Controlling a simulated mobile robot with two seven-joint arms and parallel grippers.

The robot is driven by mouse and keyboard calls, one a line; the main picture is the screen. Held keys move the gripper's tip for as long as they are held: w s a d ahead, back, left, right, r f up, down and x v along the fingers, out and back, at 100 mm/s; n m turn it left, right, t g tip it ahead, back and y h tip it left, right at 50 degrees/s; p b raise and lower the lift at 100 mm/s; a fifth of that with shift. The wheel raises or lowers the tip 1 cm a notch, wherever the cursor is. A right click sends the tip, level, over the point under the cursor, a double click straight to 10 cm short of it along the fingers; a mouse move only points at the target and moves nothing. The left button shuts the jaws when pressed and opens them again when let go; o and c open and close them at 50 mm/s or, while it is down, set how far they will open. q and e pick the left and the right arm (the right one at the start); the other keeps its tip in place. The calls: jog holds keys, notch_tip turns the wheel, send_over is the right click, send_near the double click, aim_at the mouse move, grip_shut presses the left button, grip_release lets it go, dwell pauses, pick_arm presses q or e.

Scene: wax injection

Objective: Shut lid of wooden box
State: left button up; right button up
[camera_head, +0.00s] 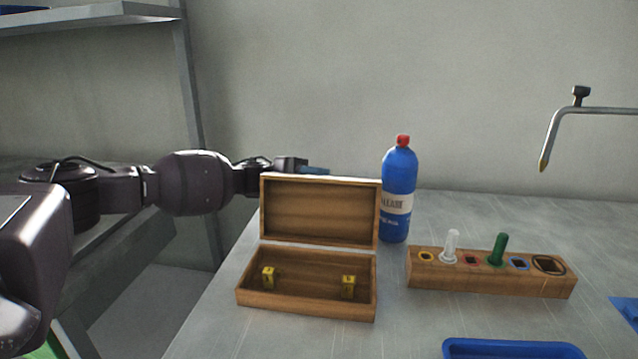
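The wooden box (306,304) stands on the table with its lid (318,212) raised upright at the back. Two small yellow blocks (268,278) sit inside it, one towards each end. My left arm reaches in from the left, behind the box. My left gripper (316,170) is just above the lid's top edge, near the middle, and seems to be behind the lid. Its fingers look blue and small, and I cannot tell whether they are apart or whether they touch the lid. My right gripper is out of view.
A blue bottle (398,180) with a red cap stands close to the lid's right side. A wooden holder (490,276) with a white and a green peg is to the right. A blue tray (512,349) lies at the front. A metal nozzle (546,150) hangs at upper right.

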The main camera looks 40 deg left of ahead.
pick_arm(q)
jog(key=shift+d, duration=0.15)
grip_shut()
jog(key=shift+r, duration=0.2)
